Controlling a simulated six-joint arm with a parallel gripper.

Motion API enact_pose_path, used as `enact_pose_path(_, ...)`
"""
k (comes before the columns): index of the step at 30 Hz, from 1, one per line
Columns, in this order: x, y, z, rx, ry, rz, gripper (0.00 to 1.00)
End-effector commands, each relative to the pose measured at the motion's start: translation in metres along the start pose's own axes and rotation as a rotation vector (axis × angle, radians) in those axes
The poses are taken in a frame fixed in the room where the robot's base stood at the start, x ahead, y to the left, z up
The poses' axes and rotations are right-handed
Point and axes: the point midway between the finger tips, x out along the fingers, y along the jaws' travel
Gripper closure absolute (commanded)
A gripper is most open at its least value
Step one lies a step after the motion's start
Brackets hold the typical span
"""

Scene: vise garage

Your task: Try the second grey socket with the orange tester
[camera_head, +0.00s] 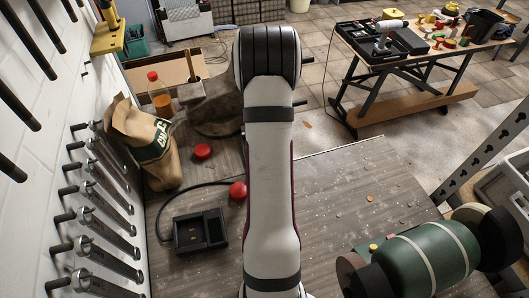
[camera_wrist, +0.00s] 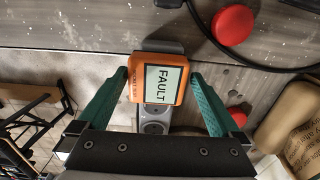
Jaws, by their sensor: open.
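The orange tester (camera_wrist: 138,93) shows in the wrist view, and its screen reads FAULT. It sits over a grey socket strip (camera_wrist: 169,46), covering part of it. At least one round grey socket (camera_wrist: 154,129) shows below the tester, partly hidden near my gripper's body. My gripper (camera_wrist: 163,76) is open, with a green finger on either side of the tester. I cannot tell whether the fingers touch it. Which socket the tester covers is hidden. In the head view my arm hides the tester and the strip.
A red round piece (camera_wrist: 233,25) lies beside the strip; another (camera_head: 202,151) lies by a paper sack (camera_head: 145,142). A black box (camera_head: 200,231) with a cable sits left of my arm. A green grinder (camera_head: 425,262) stands at right. The bench (camera_head: 350,205) between is mostly clear.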

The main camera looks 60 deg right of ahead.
Motion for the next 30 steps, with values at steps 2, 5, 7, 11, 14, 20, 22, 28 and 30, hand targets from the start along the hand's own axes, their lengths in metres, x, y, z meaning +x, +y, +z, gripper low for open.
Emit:
enact_pose_path(2, -0.0001, 0.0005, 0.0, 0.0, 0.0, 0.0, 0.0)
enact_pose_path(5, -0.0001, 0.0023, 0.0, 0.001, 0.0, 0.0, 0.0)
enact_pose_path(7, -0.0002, 0.0034, -0.0001, 0.001, 0.0, 0.0, 0.0)
enact_pose_path(11, -0.0002, 0.0033, -0.0001, 0.001, 0.0, 0.0, 0.0)
enact_pose_path(14, -0.0002, 0.0033, 0.0, 0.0, 0.0, 0.0, 0.0)
enact_pose_path(20, -0.0001, 0.0031, 0.0, 0.0, 0.0, 0.0, 0.0)
enact_pose_path(22, -0.0002, 0.0031, 0.0, 0.0, 0.0, 0.0, 0.0)
enact_pose_path(28, -0.0002, 0.0031, 0.0, 0.0, 0.0, 0.0, 0.31)
enact_pose_path(30, -0.0002, 0.0031, 0.0, 0.0, 0.0, 0.0, 0.43)
